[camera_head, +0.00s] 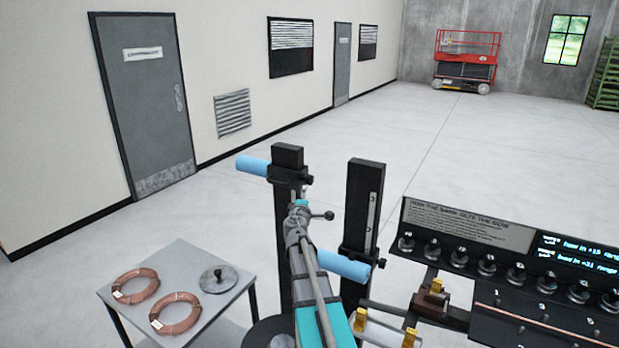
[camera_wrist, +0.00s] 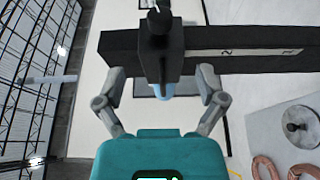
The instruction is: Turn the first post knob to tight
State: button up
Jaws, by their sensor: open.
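Two black posts stand in the head view, a left post (camera_head: 288,160) and a right post (camera_head: 363,205). A small dark knob (camera_head: 327,215) sticks out to the right beside the left post. Another dark knob (camera_head: 381,263) is at the right post. My gripper (camera_head: 300,212) is at the left post, partly merged with it in this view. In the wrist view my gripper (camera_wrist: 161,86) is open, its fingers on either side of a black block (camera_wrist: 160,65) on a post (camera_wrist: 235,36). A round black knob (camera_wrist: 159,20) shows beyond the block. I cannot tell whether fingers touch anything.
Light blue pieces (camera_head: 253,165) (camera_head: 344,265) are at the posts. A grey table (camera_head: 200,257) at left carries copper coils (camera_head: 175,313) and a round lid-like disc (camera_head: 218,279). A black panel with several knobs (camera_head: 486,264) stands right.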

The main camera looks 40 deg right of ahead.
aim_at(309, 181)
jog(key=shift+w, duration=0.1)
dwell(0.3)
jog(key=x, duration=1.3)
jog(key=shift+w+d, duration=0.2)
jog(key=shift+d, duration=0.05)
jog(key=c, duration=1.1)
jog(key=shift+c, duration=0.3)
jog(key=shift+r+m+g+y+p, duration=0.15)
jog(key=shift+m+g+y+p, duration=0.55)
jog(key=shift+p, duration=1.4)
jog(key=shift+g+y, duration=0.3)
jog(key=shift+y, duration=0.2)
